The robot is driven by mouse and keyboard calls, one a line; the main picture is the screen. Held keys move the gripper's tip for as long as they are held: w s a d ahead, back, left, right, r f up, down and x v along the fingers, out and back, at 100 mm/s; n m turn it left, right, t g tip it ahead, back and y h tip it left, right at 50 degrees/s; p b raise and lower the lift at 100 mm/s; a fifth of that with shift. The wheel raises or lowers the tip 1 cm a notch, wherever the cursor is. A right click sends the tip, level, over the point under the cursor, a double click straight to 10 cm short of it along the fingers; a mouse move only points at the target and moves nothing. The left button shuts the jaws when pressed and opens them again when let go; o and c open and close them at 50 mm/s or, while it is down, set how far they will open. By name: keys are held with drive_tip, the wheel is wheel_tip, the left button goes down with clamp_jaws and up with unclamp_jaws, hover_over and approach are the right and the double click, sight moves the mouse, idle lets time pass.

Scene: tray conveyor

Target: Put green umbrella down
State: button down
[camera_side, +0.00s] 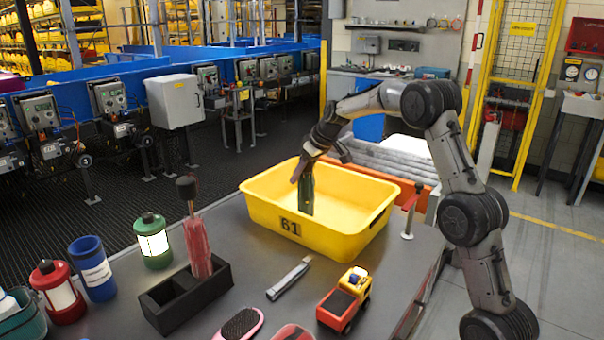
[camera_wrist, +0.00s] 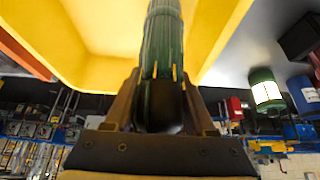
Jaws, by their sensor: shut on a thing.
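The green umbrella (camera_side: 306,192) is folded and hangs upright below my gripper (camera_side: 301,170), inside the yellow tray (camera_side: 290,227) marked 61. My gripper is shut on its upper end. In the wrist view the gripper (camera_wrist: 162,95) holds the dark handle end, and the green umbrella (camera_wrist: 164,40) extends away toward the yellow tray (camera_wrist: 90,72). The tray looks otherwise empty, though its near wall hides part of the floor. I cannot tell whether the umbrella's lower tip touches the tray floor.
A black two-slot holder (camera_side: 187,300) with a red umbrella (camera_side: 198,246) stands at the front left. Bare table lies left of the tray.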

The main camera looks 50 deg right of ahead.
idle(0.3)
drive_tip(key=shift+c, duration=1.1)
unclamp_jaws()
drive_tip(key=shift+f, duration=0.15)
